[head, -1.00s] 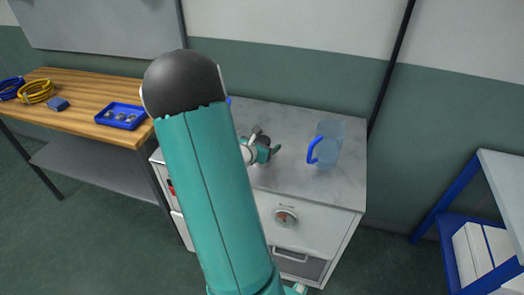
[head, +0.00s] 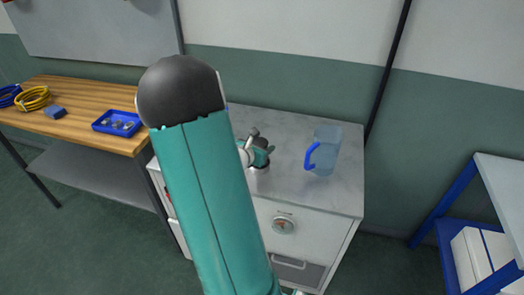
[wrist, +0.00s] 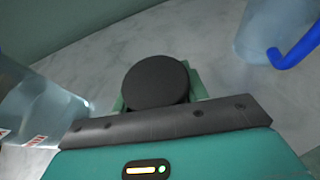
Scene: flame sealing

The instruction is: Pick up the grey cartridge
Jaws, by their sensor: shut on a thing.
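The grey cartridge shows in the wrist view as a dark, round-topped piece (wrist: 155,82) between my gripper's green fingers. In the head view, a small silvery-grey part of the cartridge (head: 260,167) shows just below the fingers, over the grey countertop. My gripper (head: 260,150) is shut on the cartridge. In the wrist view, the fingers (wrist: 158,95) are partly hidden behind the dark bar of the gripper body. I cannot tell whether the cartridge's base touches the countertop.
A clear jug with a blue handle (head: 325,150) stands right of my gripper. A clear labelled container (wrist: 35,105) is at left in the wrist view. The marble-grey countertop (head: 290,190) is otherwise mostly clear. A wooden bench with a blue tray (head: 117,123) stands left.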

